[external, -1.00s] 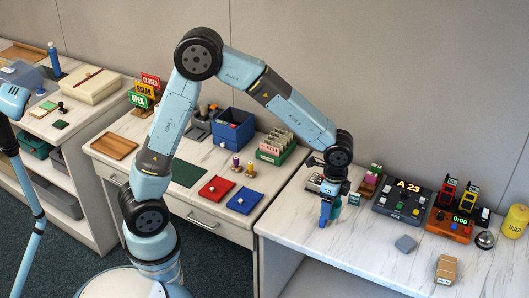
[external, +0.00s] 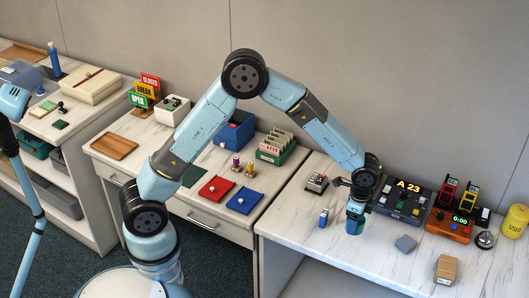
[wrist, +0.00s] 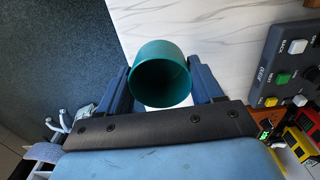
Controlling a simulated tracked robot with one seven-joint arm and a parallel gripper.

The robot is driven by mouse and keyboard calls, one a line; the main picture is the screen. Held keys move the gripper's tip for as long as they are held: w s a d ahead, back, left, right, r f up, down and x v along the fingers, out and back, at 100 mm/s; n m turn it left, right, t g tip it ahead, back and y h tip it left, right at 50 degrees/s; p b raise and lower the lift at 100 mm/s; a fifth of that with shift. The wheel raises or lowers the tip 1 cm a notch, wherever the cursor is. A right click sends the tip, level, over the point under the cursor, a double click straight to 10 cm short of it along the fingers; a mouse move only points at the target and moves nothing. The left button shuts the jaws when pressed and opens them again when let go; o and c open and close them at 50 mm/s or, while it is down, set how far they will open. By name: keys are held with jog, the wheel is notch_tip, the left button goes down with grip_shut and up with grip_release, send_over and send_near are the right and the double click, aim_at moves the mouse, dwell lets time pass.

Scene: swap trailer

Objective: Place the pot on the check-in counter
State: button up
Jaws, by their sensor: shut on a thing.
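The pot is a plain teal-green, open-topped cylinder (wrist: 161,73). My gripper (wrist: 162,84) is shut on it, with one dark blue finger on each side in the wrist view. Its mouth faces the wrist camera and it looks empty. In the external view my gripper (external: 356,214) points down over the white marble-topped counter (external: 310,240) on the right, and the pot (external: 354,227) shows at its tip. I cannot tell whether the pot's base touches the counter top.
A small blue item (external: 323,217) stands left of the pot. A grey control panel with display (external: 402,202), an orange timer box (external: 449,225), a grey block (external: 405,243), a bell (external: 485,239) and a cardboard box (external: 446,269) are to the right. The counter's front middle is clear.

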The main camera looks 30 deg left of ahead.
jog(key=w+d+f, duration=0.1)
jog(key=f, duration=0.1)
jog(key=w+d+f, duration=0.2)
jog(key=f, duration=0.1)
jog(key=shift+w+d+f, duration=0.1)
jog(key=shift+f, duration=0.2)
notch_tip(320, 180, down, 3)
jog(key=shift+d+f, duration=0.1)
jog(key=shift+f, duration=0.1)
jog(key=o, duration=1)
jog(key=shift+o, duration=0.2)
notch_tip(320, 180, up, 12)
jog(key=shift+r, duration=0.15)
